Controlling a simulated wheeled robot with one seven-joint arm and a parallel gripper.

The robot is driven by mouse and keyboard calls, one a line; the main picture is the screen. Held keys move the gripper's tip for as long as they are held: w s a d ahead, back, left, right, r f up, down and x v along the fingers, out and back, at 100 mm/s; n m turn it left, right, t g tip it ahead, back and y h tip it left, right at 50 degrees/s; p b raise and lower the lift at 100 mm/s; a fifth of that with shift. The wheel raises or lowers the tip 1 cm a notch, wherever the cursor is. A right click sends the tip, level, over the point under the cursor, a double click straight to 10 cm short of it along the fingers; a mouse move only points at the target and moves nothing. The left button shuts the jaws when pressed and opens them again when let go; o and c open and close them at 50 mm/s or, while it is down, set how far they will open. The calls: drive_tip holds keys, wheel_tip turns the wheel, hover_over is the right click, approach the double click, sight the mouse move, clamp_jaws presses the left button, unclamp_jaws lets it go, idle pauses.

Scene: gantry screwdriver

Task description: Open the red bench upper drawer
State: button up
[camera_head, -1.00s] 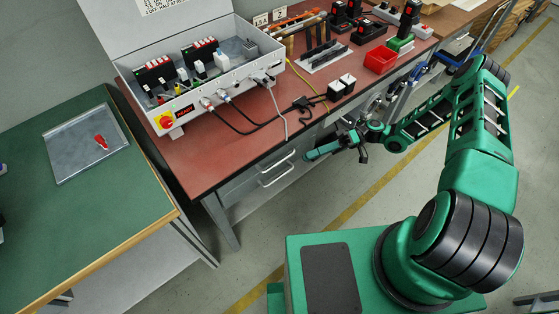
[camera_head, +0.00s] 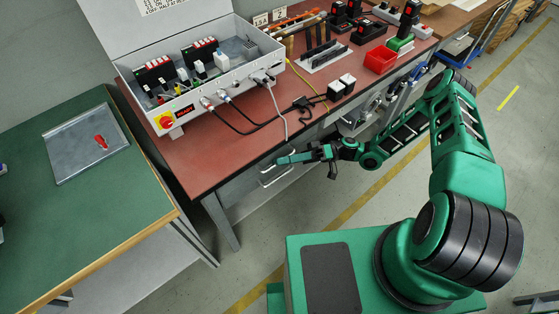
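The red bench (camera_head: 215,168) has a red top and a grey drawer unit under its front edge. The upper drawer (camera_head: 256,171) looks shut, its front partly hidden by my gripper. Two bar handles show one above the other; the lower handle (camera_head: 278,179) is in plain view. My gripper (camera_head: 290,159) reaches left from my green arm, and its tip overlaps the upper handle in the picture. I cannot tell whether it touches the handle. Its finger gap is too small to make out.
A grey control box (camera_head: 208,90) with cables stands on the bench top. A red bin (camera_head: 380,60) and a black-and-white plug block (camera_head: 341,86) are further right. A green-topped table (camera_head: 90,215) stands at the left. Open floor lies in front of the drawers.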

drive_tip(key=shift+x, duration=1)
